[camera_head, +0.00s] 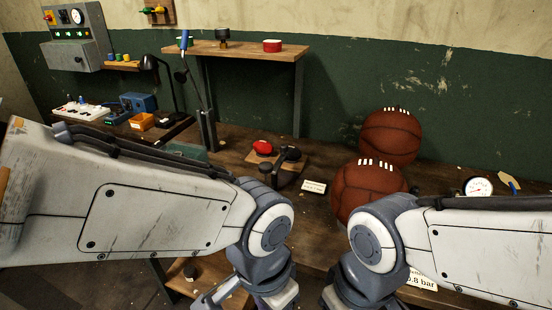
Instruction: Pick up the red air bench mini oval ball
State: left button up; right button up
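Dark round parts lie on the stand to the right of the ball. My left arm comes in from the left and my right arm from the right, both in front of the bench. Their wrists point down at the bottom of the view. The fingertips of both grippers are out of view below the frame, so neither shows whether it is open or shut.
Two large brown leather balls (366,186) (391,137) stand on the right of the bench. A pressure gauge (478,187) lies farther right.

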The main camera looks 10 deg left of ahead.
aim_at(262, 147)
jog(key=k, duration=0.55)
jog(key=z, duration=0.25)
jog(key=i, duration=0.65)
jog(key=u, duration=0.45)
jog(key=i, duration=0.6)
jog(key=u, duration=0.55)
